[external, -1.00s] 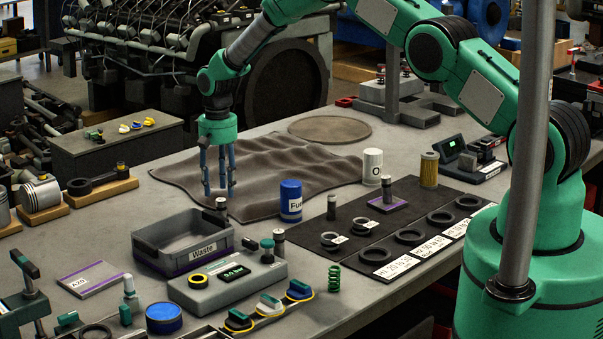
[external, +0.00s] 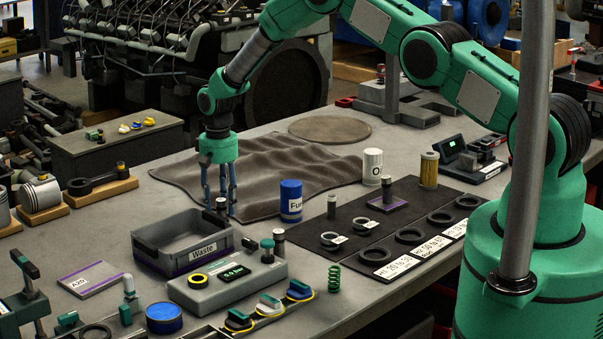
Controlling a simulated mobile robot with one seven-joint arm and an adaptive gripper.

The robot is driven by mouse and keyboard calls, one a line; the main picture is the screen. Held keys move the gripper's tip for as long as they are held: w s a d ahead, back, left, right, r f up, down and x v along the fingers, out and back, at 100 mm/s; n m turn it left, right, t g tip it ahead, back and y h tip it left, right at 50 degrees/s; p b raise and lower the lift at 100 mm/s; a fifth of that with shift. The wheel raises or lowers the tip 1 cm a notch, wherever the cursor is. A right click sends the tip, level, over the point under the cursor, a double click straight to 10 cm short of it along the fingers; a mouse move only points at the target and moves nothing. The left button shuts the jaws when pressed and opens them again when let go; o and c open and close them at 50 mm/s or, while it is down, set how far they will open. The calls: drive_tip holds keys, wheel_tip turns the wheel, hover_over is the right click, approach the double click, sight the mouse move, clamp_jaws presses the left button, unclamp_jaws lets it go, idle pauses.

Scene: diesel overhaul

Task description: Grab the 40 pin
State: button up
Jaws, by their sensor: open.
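Several small grey pins with dark tops stand upright on the bench, and I cannot read any size on them. One pin (external: 221,205) stands behind the waste tray, at the edge of the cloth. My gripper (external: 219,207) points straight down at this pin, its open fingers beside it in the picture; I cannot tell whether they touch it. A second pin (external: 331,206) stands on the black mat. A third pin (external: 386,188) stands on a purple-edged card on the mat. Another pin (external: 279,241) stands by the grey gauge box.
The waste tray (external: 147,256) is just in front of my gripper. A blue can (external: 291,203) stands to its right. A grey cloth (external: 265,160) lies behind. The black mat (external: 415,190) holds several dark rings. The grey gauge box (external: 215,295) is near the front.

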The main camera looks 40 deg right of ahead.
sight(221, 200)
drive_tip(key=shift+f, duration=0.1)
idle(0.5)
clamp_jaws()
drive_tip(key=shift+r, duration=0.25)
drive_tip(key=shift+r+b, duration=0.3)
drive_tip(key=shift+r, duration=0.45)
drive_tip(key=shift+r+b, duration=0.3)
drive_tip(key=shift+r, duration=0.6)
drive_tip(key=s+r+b, duration=0.1)
drive_tip(key=s+b, duration=0.1)
drive_tip(key=s, duration=1.4)
drive_tip(key=shift+r, duration=0.15)
drive_tip(key=shift+d, duration=0.1)
